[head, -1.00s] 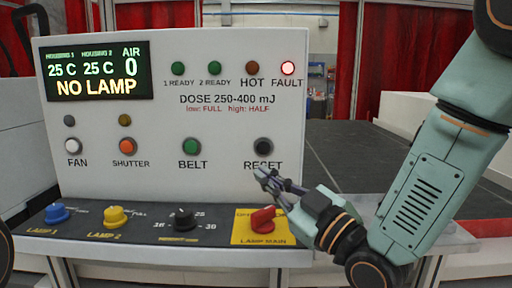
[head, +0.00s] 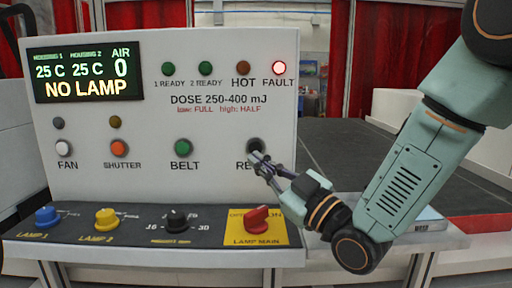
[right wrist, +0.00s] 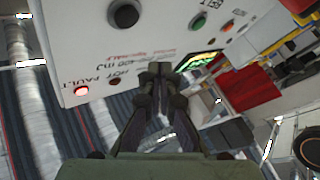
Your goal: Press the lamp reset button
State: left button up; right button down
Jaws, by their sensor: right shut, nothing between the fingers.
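The black reset button (head: 255,145) is at the lower right of the white control panel, its label partly hidden by my right gripper. My right gripper (head: 257,158) is shut and empty, its fingertips overlapping the button's lower edge in the head view. In the right wrist view a black button (right wrist: 124,14) is at the top, and the shut fingertips (right wrist: 160,72) appear below and right of it. I cannot tell whether they touch the panel. The display (head: 84,73) reads NO LAMP, and the fault light (head: 279,68) glows red. My left gripper is out of view.
The sloped lower panel holds a red lamp main knob (head: 257,218) on a yellow plate, a black knob (head: 177,220), and yellow (head: 106,218) and blue (head: 47,217) knobs. The belt button (head: 183,148) is left of reset. A dark belt surface (head: 370,165) lies behind at right.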

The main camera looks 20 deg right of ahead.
aim_at(255, 148)
jog(key=w, duration=0.2)
jog(key=w+d, duration=0.1)
jog(key=w, duration=0.2)
jog(key=shift+d, duration=0.15)
jog(key=shift+w+f, duration=0.1)
dwell(0.3)
jog(key=shift+w+d, duration=0.25)
jog(key=shift+w, duration=0.5)
dwell(1.7)
jog(key=shift+s, duration=0.15)
jog(key=shift+s+a, duration=0.25)
jog(key=shift+s, duration=0.4)
